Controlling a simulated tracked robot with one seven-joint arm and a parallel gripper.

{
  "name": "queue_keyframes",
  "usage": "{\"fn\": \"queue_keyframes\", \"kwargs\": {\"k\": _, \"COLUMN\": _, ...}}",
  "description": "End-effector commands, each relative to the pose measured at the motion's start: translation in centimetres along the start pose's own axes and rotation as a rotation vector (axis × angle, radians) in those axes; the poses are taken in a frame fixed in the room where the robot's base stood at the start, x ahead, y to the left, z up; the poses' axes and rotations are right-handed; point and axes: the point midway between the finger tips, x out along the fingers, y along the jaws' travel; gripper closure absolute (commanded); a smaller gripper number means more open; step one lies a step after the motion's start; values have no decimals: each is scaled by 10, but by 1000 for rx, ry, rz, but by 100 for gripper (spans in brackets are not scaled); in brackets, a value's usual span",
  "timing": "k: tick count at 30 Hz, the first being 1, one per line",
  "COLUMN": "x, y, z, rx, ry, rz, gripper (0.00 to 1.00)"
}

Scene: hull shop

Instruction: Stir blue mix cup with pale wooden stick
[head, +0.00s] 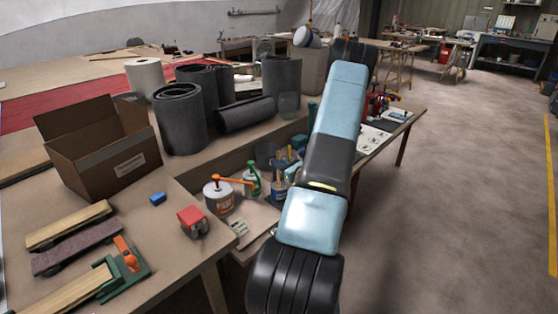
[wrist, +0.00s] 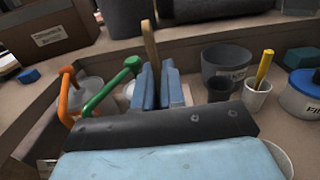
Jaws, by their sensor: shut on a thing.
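My gripper (wrist: 156,86) has blue fingers, shut on a pale wooden stick (wrist: 150,48) in the wrist view. The stick's upper end stands up above the fingers, nearly upright. Its lower end is hidden behind the fingers and the dark wrist plate. I cannot make out for certain a blue mix cup; a small dark cup (wrist: 221,89) stands right of the fingers, its colour unclear. What lies directly below the fingers is hidden. In the head view my arm covers part of the bench, and I cannot make out the gripper there.
An orange pump (wrist: 68,95) and a green pump (wrist: 112,88) stand close left of the fingers. To the right are a grey tub (wrist: 227,62), a white cup (wrist: 257,98) with a yellow handle and a blue-lidded tub (wrist: 302,98). A cardboard box (head: 105,150) and dark rolls (head: 180,120) stand leftward.

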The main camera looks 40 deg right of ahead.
Motion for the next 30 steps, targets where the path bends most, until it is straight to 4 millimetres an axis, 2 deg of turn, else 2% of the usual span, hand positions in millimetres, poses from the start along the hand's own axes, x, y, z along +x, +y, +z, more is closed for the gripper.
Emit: {"fn": "queue_keyframes", "kwargs": {"k": 30, "x": 0, "y": 0, "z": -61, "rx": 0, "ry": 0, "rz": -1, "gripper": 100}}
